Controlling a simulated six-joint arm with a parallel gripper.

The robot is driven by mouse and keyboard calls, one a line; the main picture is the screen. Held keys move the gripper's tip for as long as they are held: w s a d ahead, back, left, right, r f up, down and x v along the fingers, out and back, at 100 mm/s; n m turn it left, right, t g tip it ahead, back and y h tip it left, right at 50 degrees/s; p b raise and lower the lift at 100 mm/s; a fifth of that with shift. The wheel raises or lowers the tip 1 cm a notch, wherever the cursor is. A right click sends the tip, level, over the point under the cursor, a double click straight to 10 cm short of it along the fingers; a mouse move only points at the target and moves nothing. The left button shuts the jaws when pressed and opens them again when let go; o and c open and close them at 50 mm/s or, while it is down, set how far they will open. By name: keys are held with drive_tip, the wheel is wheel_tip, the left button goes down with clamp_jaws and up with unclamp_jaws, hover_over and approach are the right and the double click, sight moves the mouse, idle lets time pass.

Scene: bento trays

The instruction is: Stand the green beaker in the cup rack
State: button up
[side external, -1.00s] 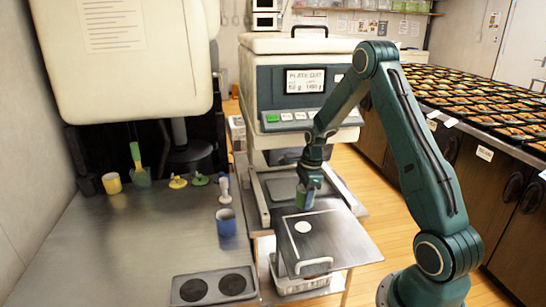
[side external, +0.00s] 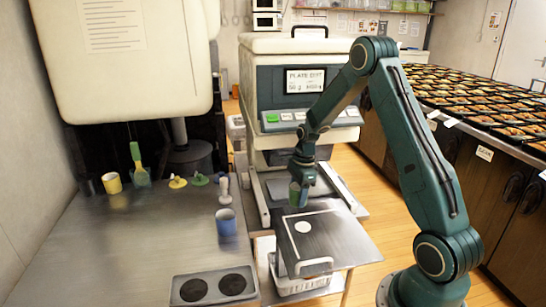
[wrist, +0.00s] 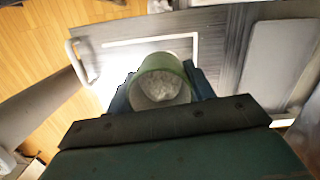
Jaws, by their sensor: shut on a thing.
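My gripper (side external: 299,189) is shut on the green beaker (side external: 294,195) and holds it in the air near the metal shelf in front of the machine. In the wrist view the beaker (wrist: 163,78) sits between the fingers, its open mouth toward the camera and something pale inside it. The cup rack (side external: 213,298), a grey block with two dark round holes, lies at the front of the steel counter, to the left of and nearer than my gripper. Both holes look empty.
A blue cup (side external: 226,222) stands on the counter behind the rack. A yellow cup (side external: 112,182), a green scoop (side external: 139,175) and small tools stand farther back. The plate machine (side external: 300,95) rises behind my gripper. A white basket (side external: 300,285) is under the shelf.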

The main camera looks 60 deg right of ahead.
drive_tip(key=w+a+r+n, duration=0.2)
drive_tip(key=a+r+n, duration=0.2)
drive_tip(key=a, duration=0.4)
drive_tip(key=w+a+r+n, duration=0.2)
drive_tip(key=a+r+n, duration=0.2)
drive_tip(key=a, duration=0.5)
wheel_tip(320, 180, up, 9)
drive_tip(key=n+g, duration=0.2)
drive_tip(key=n, duration=0.7)
hover_over(233, 287)
drive_tip(key=f, duration=2)
drive_tip(key=shift+w+d+f, duration=0.15)
drive_tip(key=shift+w+f, duration=0.1)
drive_tip(key=shift+f, duration=0.1)
drive_tip(key=o, duration=0.8)
wheel_tip(233, 287, up, 12)
drive_tip(key=d, duration=0.1)
drive_tip(key=shift+w, duration=0.45)
